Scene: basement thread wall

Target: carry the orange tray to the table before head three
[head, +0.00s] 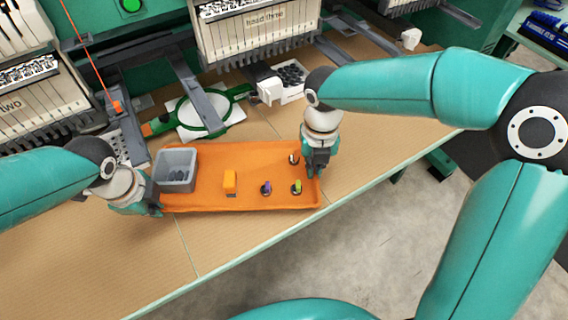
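The orange tray (215,200) lies on the brown table before the machine head labelled "head three" (262,28). It holds a grey bin (175,170) with dark pieces in it, a yellow-orange block (230,181) and several small spools, one purple (266,188) and one green (296,187). My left gripper (158,211) is at the tray's left edge. My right gripper (318,172) is at its right edge. The fingers are small and partly hidden at both edges, so I cannot tell whether either is closed on the rim.
Bare table (100,262) lies to the front left. The table's front edge (345,205) runs close to the tray's right corner.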

